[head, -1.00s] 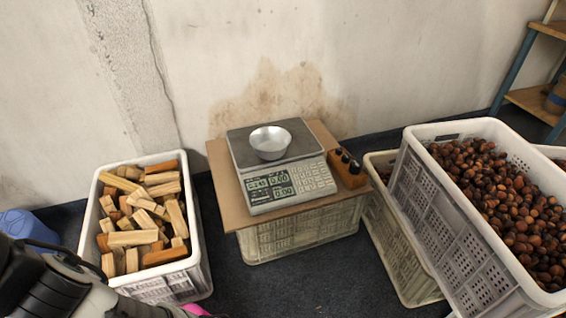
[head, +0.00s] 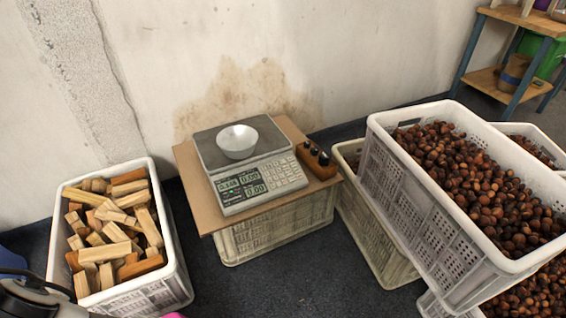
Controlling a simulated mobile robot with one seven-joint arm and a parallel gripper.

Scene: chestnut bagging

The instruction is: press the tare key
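The scale (head: 247,164) stands on a brown board laid over an upturned pale crate. The single tare key is too small to tell apart. A metal bowl (head: 237,141) sits on the weighing plate, and it looks empty. My gripper is not in view; only a part of my arm shows at the bottom left corner.
A crate of wood blocks (head: 176,262) stands left of the scale. An orange-brown block with dark knobs (head: 316,160) lies on the board (head: 198,192) beside the scale. Stacked crates of chestnuts (head: 413,214) fill the right. Dark floor is clear in front of the scale.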

